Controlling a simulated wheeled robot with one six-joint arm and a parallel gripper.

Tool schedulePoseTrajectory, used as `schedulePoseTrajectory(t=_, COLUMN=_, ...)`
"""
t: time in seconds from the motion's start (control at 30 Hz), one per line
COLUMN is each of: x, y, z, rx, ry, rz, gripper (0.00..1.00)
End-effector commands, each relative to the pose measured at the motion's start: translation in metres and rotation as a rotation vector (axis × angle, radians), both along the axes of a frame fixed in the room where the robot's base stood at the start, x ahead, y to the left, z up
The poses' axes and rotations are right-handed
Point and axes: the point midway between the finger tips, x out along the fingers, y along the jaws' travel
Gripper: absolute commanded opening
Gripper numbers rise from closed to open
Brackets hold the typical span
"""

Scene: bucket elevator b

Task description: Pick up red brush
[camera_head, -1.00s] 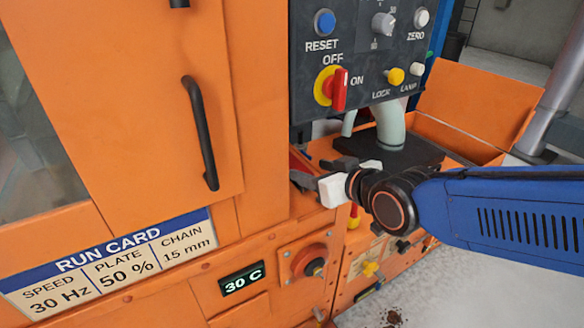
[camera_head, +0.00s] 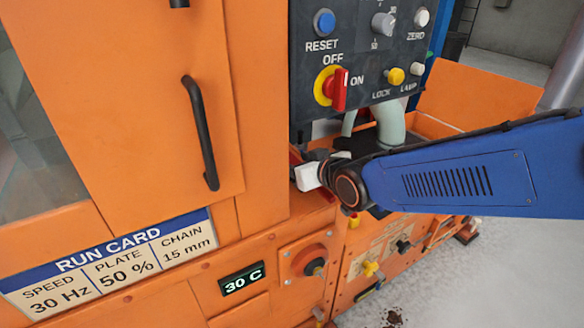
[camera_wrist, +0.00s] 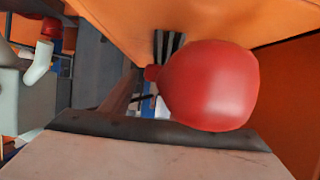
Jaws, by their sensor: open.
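A large red rounded body with a narrower neck at its left, which appears to be part of the red brush (camera_wrist: 210,88), fills the middle of the wrist view. It is very close to the camera, and no bristles can be made out for certain. In the head view only a sliver of red (camera_head: 295,156) shows behind my gripper (camera_head: 314,159), against the orange machine. My gripper is open beside the cabinet corner, below the control panel. Its fingertips are mostly hidden there by the wrist. I cannot tell whether the fingers touch the red body.
The control panel (camera_head: 360,65) with its red switch hangs just above my arm. The orange cabinet (camera_head: 255,120) stands close at left, with a black handle (camera_head: 201,133). Knobs line the machine's lower front (camera_head: 345,270). The grey floor (camera_head: 500,280) at lower right is mostly clear.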

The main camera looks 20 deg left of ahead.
Motion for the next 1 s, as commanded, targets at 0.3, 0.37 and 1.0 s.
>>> schedulePoseTrajectory(t=0.3, x=0.0112, y=0.0137, z=-0.0078, rx=-0.001, ry=0.001, rz=0.000, gripper=0.55)
schedulePoseTrajectory(t=0.37, x=0.0112, y=0.0137, z=-0.0077, rx=0.000, ry=0.000, rz=0.000, gripper=0.55)
schedulePoseTrajectory(t=1.0, x=0.0111, y=0.0136, z=-0.0057, rx=0.001, ry=-0.001, rz=0.000, gripper=0.06)
